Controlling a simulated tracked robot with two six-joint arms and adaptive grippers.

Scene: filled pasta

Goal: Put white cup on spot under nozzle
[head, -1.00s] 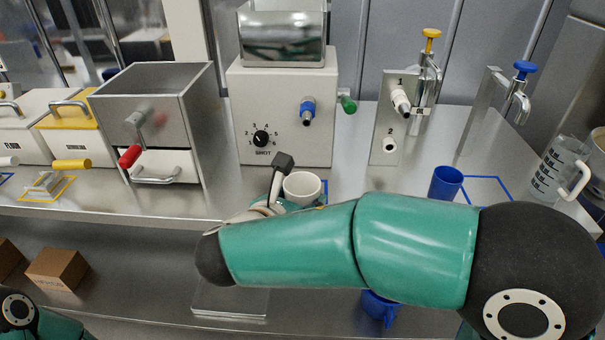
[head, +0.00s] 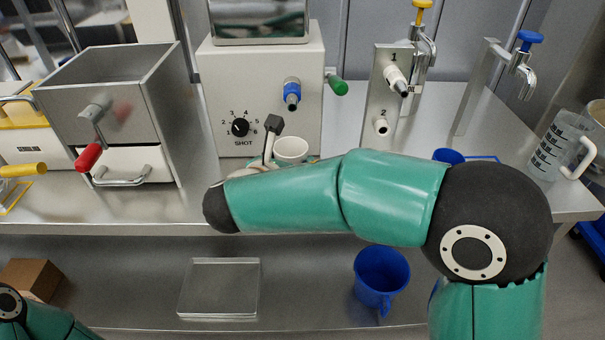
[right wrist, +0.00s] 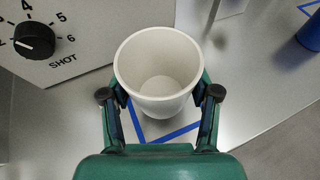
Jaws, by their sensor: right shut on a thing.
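The white cup (head: 291,149) is upright and close in front of the shot machine (head: 268,130). My right gripper (right wrist: 160,94) is shut on the cup (right wrist: 158,65), with one finger on each side. In the head view my own arm hides most of this gripper. The blue nozzle (head: 292,92) sticks out of the machine's front, higher in the picture than the cup. The blue-outlined spot (right wrist: 180,133) shows in the right wrist view, partly covered by the cup. I cannot tell whether the cup touches the counter. My left gripper is out of view.
A crank-handled metal bin (head: 75,115) stands left of the machine. A tap panel (head: 381,110), a blue cup (head: 447,156) and a clear jug (head: 556,150) are on the right.

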